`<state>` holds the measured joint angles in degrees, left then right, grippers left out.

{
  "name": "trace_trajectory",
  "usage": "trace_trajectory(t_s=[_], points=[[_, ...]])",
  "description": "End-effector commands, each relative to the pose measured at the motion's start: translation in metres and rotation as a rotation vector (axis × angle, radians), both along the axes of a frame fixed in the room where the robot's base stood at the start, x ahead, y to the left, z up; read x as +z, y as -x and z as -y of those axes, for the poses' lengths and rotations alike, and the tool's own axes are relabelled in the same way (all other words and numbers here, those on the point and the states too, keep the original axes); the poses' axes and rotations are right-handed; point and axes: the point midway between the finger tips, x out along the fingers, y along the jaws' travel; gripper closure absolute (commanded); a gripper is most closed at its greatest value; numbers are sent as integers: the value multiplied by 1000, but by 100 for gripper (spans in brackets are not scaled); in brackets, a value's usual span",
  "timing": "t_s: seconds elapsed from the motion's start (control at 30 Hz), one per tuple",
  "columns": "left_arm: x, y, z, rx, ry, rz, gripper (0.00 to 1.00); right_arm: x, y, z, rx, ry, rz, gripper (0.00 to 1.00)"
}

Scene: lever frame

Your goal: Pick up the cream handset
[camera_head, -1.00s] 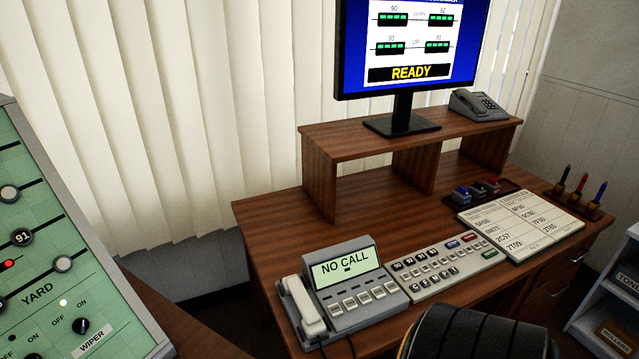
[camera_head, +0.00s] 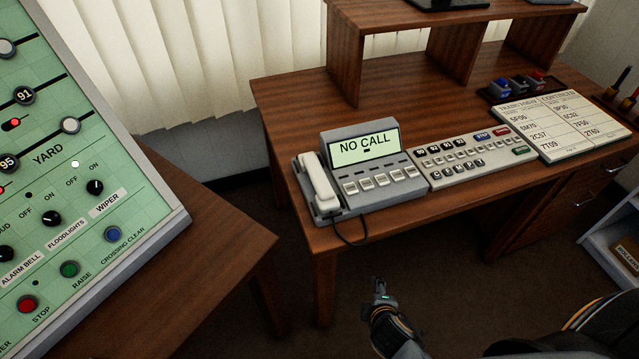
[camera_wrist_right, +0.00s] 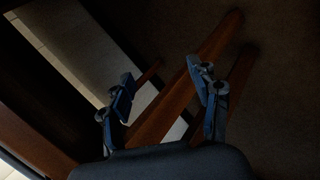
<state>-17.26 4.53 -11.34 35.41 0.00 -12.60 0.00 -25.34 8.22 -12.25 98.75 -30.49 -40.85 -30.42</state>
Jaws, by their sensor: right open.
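The cream handset (camera_head: 319,184) rests in its cradle at the left side of a grey desk phone. The phone (camera_head: 378,168) stands at the left end of the wooden desk, and its screen reads "NO CALL". A dark cord hangs from it near the desk's front edge. My right gripper (camera_head: 380,287) is in front of the desk and below the phone, apart from the handset. In the right wrist view my right gripper (camera_wrist_right: 162,90) is open and empty, with desk legs and dark floor beyond its fingers. My left gripper is not in view.
A keypad panel (camera_head: 470,158) and a white timetable board (camera_head: 570,125) lie right of the phone. A raised wooden shelf (camera_head: 410,20) stands at the back. A green control panel (camera_head: 90,170) fills the left. Open floor lies between the two desks.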

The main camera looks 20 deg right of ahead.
Motion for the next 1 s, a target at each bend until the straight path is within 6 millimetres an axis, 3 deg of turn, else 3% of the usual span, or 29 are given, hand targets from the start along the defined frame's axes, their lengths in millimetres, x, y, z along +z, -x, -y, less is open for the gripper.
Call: trace_trajectory(t_s=[0.1,0.3,0.43,0.57,0.8,1.0], points=[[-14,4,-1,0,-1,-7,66,60,-23,9,50,129,97,38],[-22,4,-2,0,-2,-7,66,137,-35,22,71,277,197,38],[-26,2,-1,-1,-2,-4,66,182,-51,23,218,530,279,38],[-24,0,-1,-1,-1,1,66,204,-69,7,432,838,329,38],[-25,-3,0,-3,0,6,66,230,-88,-47,836,1456,395,38],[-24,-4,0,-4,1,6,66,233,-94,-72,981,1704,406,38]])
